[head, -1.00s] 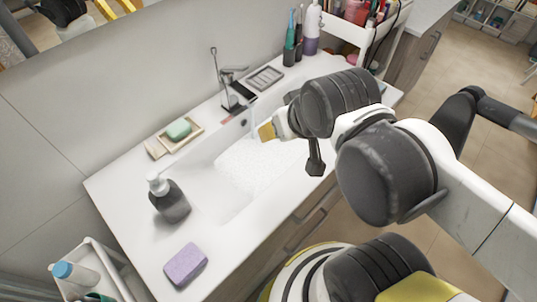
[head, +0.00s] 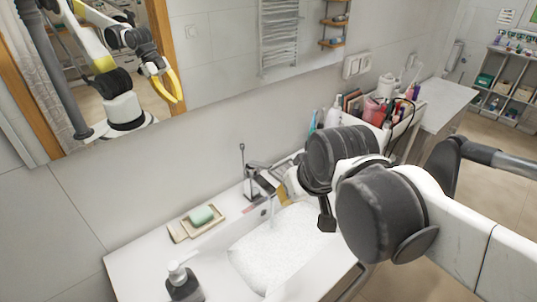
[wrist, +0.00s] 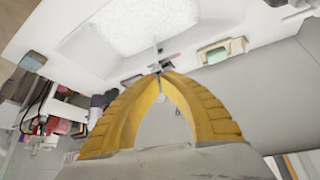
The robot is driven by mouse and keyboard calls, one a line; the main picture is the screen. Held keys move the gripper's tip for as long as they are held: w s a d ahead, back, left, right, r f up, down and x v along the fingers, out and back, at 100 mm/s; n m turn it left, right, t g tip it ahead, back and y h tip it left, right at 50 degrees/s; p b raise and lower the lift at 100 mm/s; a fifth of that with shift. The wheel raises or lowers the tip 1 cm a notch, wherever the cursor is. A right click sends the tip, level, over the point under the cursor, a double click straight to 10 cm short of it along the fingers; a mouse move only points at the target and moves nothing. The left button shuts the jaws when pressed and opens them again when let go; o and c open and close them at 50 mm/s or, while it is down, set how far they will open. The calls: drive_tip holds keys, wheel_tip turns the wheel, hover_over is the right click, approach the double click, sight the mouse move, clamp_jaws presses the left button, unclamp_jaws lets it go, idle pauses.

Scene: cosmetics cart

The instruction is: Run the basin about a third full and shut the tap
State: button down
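The tap (head: 251,184) stands at the back edge of the white basin (head: 238,262). A thin stream of water (head: 271,210) falls from its spout, and bright, rippled water (head: 285,245) covers the basin floor; its depth is hard to judge. My gripper (head: 284,194) is just right of the tap in the head view, mostly hidden by my wrist. In the wrist view its yellow fingers (wrist: 160,74) meet at the tips, with nothing clearly held. The tap (wrist: 156,66) shows right beyond the tips; I cannot tell whether they touch it.
A green soap bar (head: 202,214) lies on a dish left of the tap. A dark pump bottle (head: 183,283) stands at the front left of the counter. Bottles and a crowded cart (head: 378,112) stand to the right. A mirror (head: 215,60) hangs behind the basin.

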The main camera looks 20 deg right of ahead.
drive_tip(key=w+r+n+g+p, duration=0.2)
drive_tip(key=w+r+p, duration=0.7)
drive_tip(key=w, duration=0.3)
drive_tip(key=n+y+p, duration=0.1)
drive_tip(key=p, duration=0.4)
hover_over(272, 167)
drive_tip(key=w, duration=0.2)
drive_tip(key=shift+g, duration=0.4)
drive_tip(key=x, duration=1)
drive_tip(key=shift+s+a+f+b, duration=0.15)
drive_tip(key=shift+s+a+b, duration=0.15)
drive_tip(key=shift+a+b, duration=0.05)
drive_tip(key=shift+s+d+f, duration=0.1)
drive_tip(key=shift+s+f, duration=0.15)
drive_tip(key=shift+f, duration=0.3)
drive_tip(key=shift+s+d+f, duration=0.1)
drive_tip(key=shift+s+f, duration=0.15)
drive_tip(key=shift+f, duration=0.35)
drive_tip(key=shift+s+d+f, duration=0.15)
drive_tip(key=shift+s+f, duration=0.15)
drive_tip(key=shift+f, duration=0.35)
drive_tip(key=f+t+b, duration=0.1)
drive_tip(key=b, duration=0.1)
drive_tip(key=s+f+t+y+b, duration=0.1)
drive_tip(key=b, duration=0.1)
drive_tip(key=s+f+t+b, duration=0.1)
drive_tip(key=b, duration=0.2)
drive_tip(key=shift+d+f, duration=0.15)
drive_tip(key=shift+d, duration=0.25)
